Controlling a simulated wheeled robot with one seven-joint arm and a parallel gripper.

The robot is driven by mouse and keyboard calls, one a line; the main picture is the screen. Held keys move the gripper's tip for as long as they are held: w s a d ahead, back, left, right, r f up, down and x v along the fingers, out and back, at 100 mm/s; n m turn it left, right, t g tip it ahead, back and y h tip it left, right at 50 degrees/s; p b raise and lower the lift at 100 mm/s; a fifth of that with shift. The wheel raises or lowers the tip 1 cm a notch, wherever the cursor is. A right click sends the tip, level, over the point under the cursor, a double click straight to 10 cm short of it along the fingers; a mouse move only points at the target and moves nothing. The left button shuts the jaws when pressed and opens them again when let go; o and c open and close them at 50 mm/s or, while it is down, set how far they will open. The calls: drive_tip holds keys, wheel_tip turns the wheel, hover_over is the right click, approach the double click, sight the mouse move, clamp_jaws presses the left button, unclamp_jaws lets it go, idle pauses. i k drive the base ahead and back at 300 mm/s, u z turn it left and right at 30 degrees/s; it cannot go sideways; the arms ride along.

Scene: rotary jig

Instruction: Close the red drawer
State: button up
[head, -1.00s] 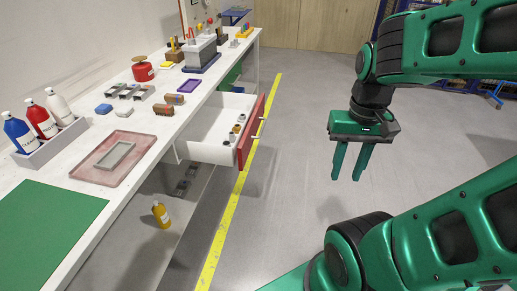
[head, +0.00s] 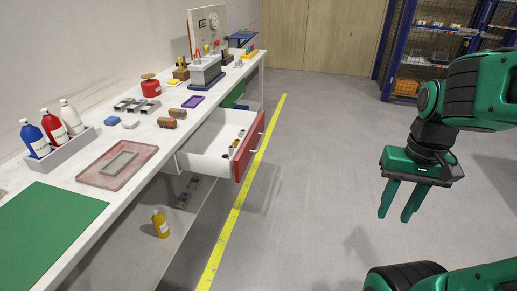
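The red drawer (head: 251,143) is pulled out from under the white workbench. Its red front faces the aisle on the right, and its white tray holds several small parts near the front. My gripper (head: 402,201) is at the right over the grey floor, well apart from the drawer. Its two green fingers point down, are spread apart, and have nothing between them.
The workbench (head: 150,171) runs along the left wall with bottles, trays and tools on top. A yellow bottle (head: 160,224) stands on the shelf below. A yellow line (head: 229,224) marks the floor beside the bench. The floor between drawer and gripper is clear. A blue cage (head: 433,50) stands at the back right.

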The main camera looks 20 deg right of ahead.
sight(201, 153)
drive_tip(key=i, duration=1)
drive_tip(key=z, duration=1)
drive_tip(key=k, duration=0.9)
drive_tip(key=u, duration=0.65)
drive_tip(key=i, duration=0.7)
